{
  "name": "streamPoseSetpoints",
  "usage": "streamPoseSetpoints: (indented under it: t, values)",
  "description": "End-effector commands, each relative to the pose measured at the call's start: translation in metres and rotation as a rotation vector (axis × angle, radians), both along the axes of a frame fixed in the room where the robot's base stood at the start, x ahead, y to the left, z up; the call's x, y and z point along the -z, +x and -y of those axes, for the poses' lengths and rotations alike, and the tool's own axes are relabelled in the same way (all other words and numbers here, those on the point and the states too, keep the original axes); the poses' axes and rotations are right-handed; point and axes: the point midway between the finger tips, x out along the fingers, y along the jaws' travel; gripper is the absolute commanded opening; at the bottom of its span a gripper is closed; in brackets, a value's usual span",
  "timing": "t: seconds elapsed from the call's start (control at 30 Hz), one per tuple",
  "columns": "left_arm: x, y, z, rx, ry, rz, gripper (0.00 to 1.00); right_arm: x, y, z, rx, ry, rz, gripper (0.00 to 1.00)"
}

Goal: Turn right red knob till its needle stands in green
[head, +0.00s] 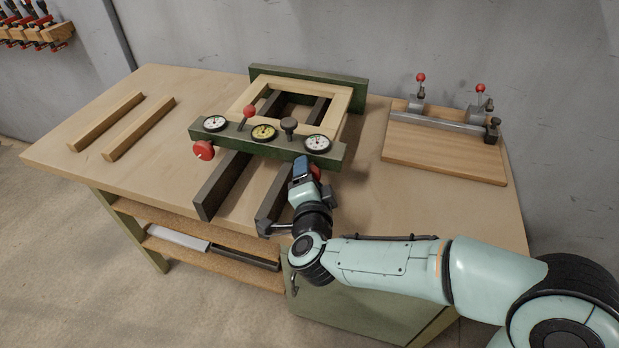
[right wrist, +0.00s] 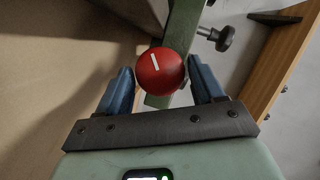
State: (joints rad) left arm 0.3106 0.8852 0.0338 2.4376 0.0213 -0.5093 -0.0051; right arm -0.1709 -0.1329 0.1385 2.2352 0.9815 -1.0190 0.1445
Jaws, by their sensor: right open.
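The right red knob (right wrist: 160,72) shows in the right wrist view as a round red face with a white mark tilted off vertical. In the head view it is mostly hidden behind my right gripper (head: 303,164), with a red sliver (head: 316,172) showing. In the wrist view the two blue fingers of my right gripper (right wrist: 163,84) stand apart, one on each side of the knob. I cannot tell whether they touch it. The right gauge (head: 318,143) has a white face above the knob; its needle is too small to read. My left gripper is out of view.
The green press beam (head: 290,148) also carries a left gauge (head: 215,123), a yellow middle gauge (head: 263,133), a red-topped lever (head: 249,112), a black knob (head: 289,124) and a left red knob (head: 203,150). A wooden clamp board (head: 440,150) stands at the right.

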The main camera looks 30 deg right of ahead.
Motion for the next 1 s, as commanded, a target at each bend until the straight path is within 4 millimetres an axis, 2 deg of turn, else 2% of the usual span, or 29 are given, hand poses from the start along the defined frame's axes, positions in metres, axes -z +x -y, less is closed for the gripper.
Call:
streamPoseSetpoints:
  t: [0.17, 0.6, 0.8, 1.0]
  values:
    - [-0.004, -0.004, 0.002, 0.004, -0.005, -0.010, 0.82, -0.005, -0.013, -0.008, -0.003, 0.000, 0.002, 0.67]
    - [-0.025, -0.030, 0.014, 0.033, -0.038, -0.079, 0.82, -0.024, -0.092, -0.053, -0.004, 0.000, 0.002, 0.67]
    - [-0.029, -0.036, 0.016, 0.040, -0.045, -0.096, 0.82, -0.027, -0.110, -0.064, -0.001, 0.001, 0.001, 0.67]
    - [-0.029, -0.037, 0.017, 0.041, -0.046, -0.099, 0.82, -0.027, -0.114, -0.065, 0.000, 0.000, 0.000, 0.67]
